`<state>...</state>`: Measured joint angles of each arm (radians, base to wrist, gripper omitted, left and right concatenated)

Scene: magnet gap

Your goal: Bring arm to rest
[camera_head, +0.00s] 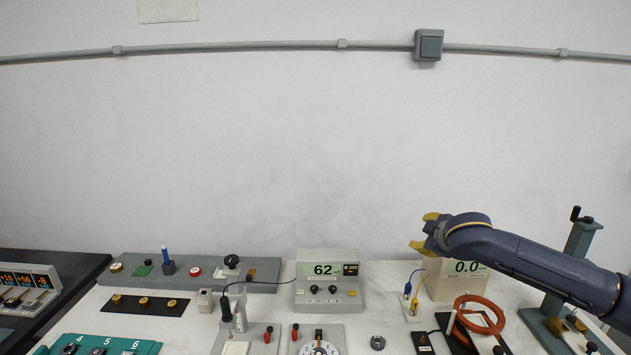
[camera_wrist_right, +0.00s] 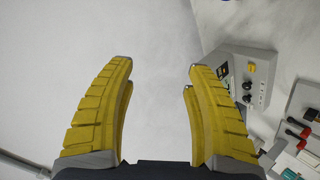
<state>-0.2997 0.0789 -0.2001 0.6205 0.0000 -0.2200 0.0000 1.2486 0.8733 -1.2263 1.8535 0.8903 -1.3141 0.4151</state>
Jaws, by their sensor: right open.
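My right gripper (camera_head: 427,234) is raised in front of the wall, above the right part of the bench in the head view. Its arm comes in from the right edge. In the right wrist view the two yellow ribbed fingers (camera_wrist_right: 158,80) stand wide apart with nothing between them. The gripper is open and empty. My left gripper is not in view.
Below the gripper stands a meter reading 0.0 (camera_head: 444,287), partly hidden by the arm. A meter reading 62 (camera_head: 332,306) stands left of it. A clamp stand (camera_head: 577,243) rises under the right arm. An orange coil (camera_head: 479,328) lies nearby. Air above the bench is clear.

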